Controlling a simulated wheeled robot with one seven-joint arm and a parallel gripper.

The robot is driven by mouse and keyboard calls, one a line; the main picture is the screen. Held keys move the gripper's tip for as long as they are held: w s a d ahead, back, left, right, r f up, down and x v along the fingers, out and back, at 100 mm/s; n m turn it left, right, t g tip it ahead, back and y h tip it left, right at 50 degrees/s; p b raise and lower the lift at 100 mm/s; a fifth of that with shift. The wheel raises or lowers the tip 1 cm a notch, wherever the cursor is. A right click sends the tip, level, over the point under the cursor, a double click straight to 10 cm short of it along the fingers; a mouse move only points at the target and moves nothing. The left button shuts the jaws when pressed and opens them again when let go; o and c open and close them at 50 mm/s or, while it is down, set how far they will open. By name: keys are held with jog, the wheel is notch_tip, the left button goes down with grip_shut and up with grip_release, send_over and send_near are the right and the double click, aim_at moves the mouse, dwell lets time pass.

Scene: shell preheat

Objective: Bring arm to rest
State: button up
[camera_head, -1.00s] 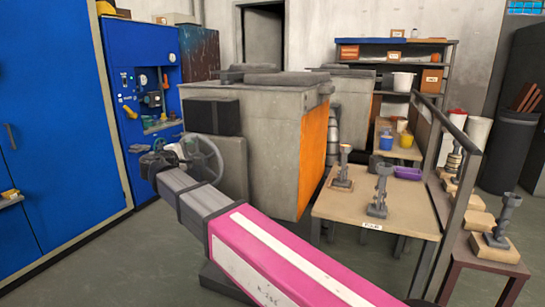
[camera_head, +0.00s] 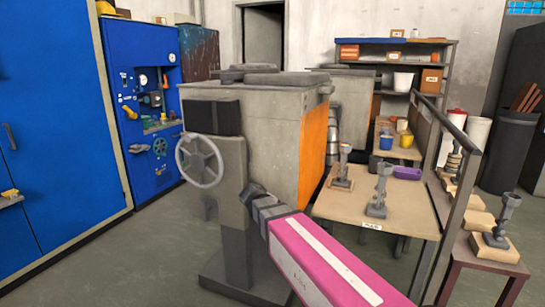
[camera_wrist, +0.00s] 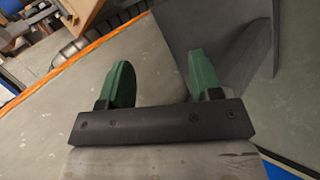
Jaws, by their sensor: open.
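My arm (camera_head: 315,262), pink with a white stripe, reaches in from the lower right in the head view. Its dark end is in front of the grey furnace stand, right of the handwheel (camera_head: 200,160). In the wrist view my gripper (camera_wrist: 160,78) has two green fingers set well apart, with nothing between them. The fingers are too small or hidden to make out in the head view.
The grey furnace box (camera_head: 265,112) with an orange side stands behind my arm. A wooden table (camera_head: 345,208) with metal stands is to its right, beside a railing (camera_head: 452,130). Blue cabinets (camera_head: 60,120) are at the left. Floor (camera_head: 120,260) is clear at the lower left.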

jog(key=s+d+f+m+g+y, duration=0.6)
jog(key=s+d+f+m, duration=0.2)
jog(key=s+d+f, duration=0.6)
jog(key=d+f, duration=0.1)
jog(key=d, duration=0.3)
jog(key=shift+f+m, duration=0.15)
jog(key=shift+m, duration=0.25)
jog(key=shift+s, duration=0.1)
